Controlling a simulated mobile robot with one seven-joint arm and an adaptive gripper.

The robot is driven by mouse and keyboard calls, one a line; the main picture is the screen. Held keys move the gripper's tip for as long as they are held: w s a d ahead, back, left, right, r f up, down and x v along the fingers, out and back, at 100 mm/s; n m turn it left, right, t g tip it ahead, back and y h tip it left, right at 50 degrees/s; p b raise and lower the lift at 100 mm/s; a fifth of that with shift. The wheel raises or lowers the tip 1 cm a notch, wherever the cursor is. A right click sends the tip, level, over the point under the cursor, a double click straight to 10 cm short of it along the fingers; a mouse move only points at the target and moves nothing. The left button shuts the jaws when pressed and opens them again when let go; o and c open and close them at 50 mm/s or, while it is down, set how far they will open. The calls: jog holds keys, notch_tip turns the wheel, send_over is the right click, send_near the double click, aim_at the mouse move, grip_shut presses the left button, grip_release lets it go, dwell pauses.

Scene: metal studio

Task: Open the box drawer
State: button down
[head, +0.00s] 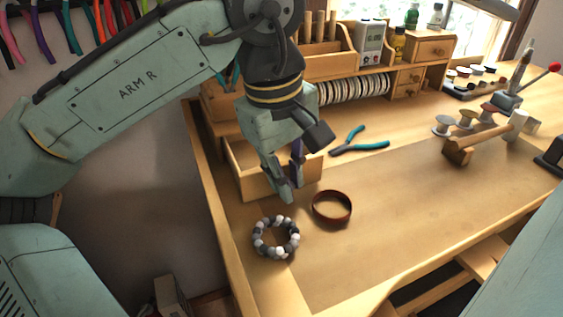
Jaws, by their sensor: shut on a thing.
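The box drawer (257,184) is a light wooden tray standing pulled out at the front of the wooden box (225,129) on the left of the workbench. Its hollow inside shows partly to the left of my gripper. My gripper (288,190) points down at the drawer's front, right of its middle. It is shut on the front of the drawer; the fingers and wrist hide the exact contact and any handle.
A beaded bracelet (276,238) and a brown ring-shaped band (332,207) lie close in front of the drawer. Teal-handled pliers (360,146) lie to the right. The bench's front middle is clear.

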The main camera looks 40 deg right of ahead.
jog(key=c, duration=1.6)
grip_release()
jog(key=r, duration=0.4)
jog(key=a+r, duration=0.1)
jog(key=r, duration=0.7)
jog(key=shift+w+a, duration=0.1)
jog(key=shift+a, duration=0.3)
jog(key=shift+f, duration=0.15)
